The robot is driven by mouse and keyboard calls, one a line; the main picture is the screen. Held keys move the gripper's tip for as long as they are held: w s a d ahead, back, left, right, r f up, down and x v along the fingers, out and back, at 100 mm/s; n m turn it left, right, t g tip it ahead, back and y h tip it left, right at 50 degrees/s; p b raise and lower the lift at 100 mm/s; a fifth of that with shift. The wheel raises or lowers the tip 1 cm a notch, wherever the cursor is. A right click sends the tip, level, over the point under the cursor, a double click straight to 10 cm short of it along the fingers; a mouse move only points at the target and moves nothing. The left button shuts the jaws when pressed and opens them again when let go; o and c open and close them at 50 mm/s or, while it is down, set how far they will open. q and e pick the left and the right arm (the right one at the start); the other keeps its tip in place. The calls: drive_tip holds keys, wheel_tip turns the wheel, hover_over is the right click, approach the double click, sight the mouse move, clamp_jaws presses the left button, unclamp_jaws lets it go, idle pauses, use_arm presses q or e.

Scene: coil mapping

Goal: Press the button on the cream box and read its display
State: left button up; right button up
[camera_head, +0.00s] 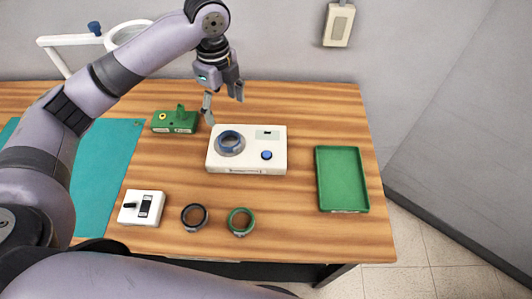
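The cream box (220,165) lies on the wooden table. A blue ring (230,142) sits on the left part of its top. A round blue button (267,155) is on the right part, with a small greenish display (268,134) behind it. The display is too small to read. My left gripper (224,101) hangs above the table behind the box, to the left of the button and apart from it. Its two fingers are spread with nothing between them. My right gripper is out of view.
A green block device (175,121) stands left of the box. A white switch box (142,207), a dark ring (194,217) and a green ring (240,221) lie in front. A green tray (342,180) is at right. A teal mat (105,165) covers the left side.

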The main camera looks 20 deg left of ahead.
use_arm(q)
clamp_jaws()
idle(0.8)
idle(1.2)
